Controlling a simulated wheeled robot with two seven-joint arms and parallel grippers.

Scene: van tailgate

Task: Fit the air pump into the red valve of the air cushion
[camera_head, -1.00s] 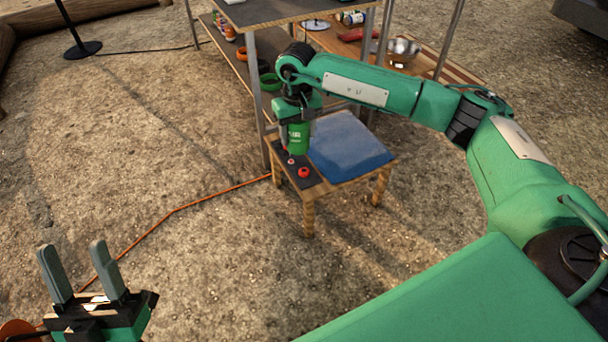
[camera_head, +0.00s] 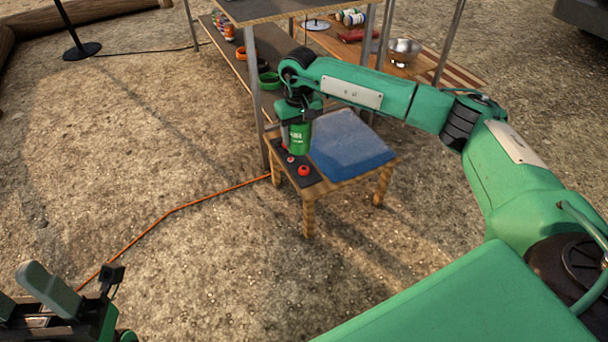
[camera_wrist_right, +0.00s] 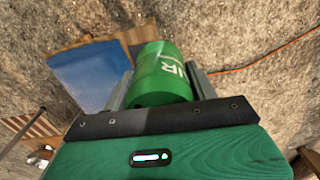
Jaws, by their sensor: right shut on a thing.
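The air pump (camera_head: 299,138) is a green cylinder with white lettering. My right gripper (camera_head: 298,121) is shut on it and holds it upright above the stool's dark strip; the wrist view shows the pump (camera_wrist_right: 162,72) between the two fingers. The blue air cushion (camera_head: 352,147) lies on the stool, and it also shows in the wrist view (camera_wrist_right: 88,75). A red round piece (camera_head: 303,170), valve-like, sits on the dark strip in front of the pump. A smaller red and white piece (camera_head: 290,159) is just below the pump. My left gripper (camera_head: 24,292) is open and empty at the lower left.
The wooden stool (camera_head: 309,215) stands beside a metal-legged shelf (camera_head: 255,85) holding orange and green rings, cans and a metal bowl (camera_head: 405,50). An orange cable (camera_head: 170,212) runs over the gravel to the stool. The ground at left is mostly clear.

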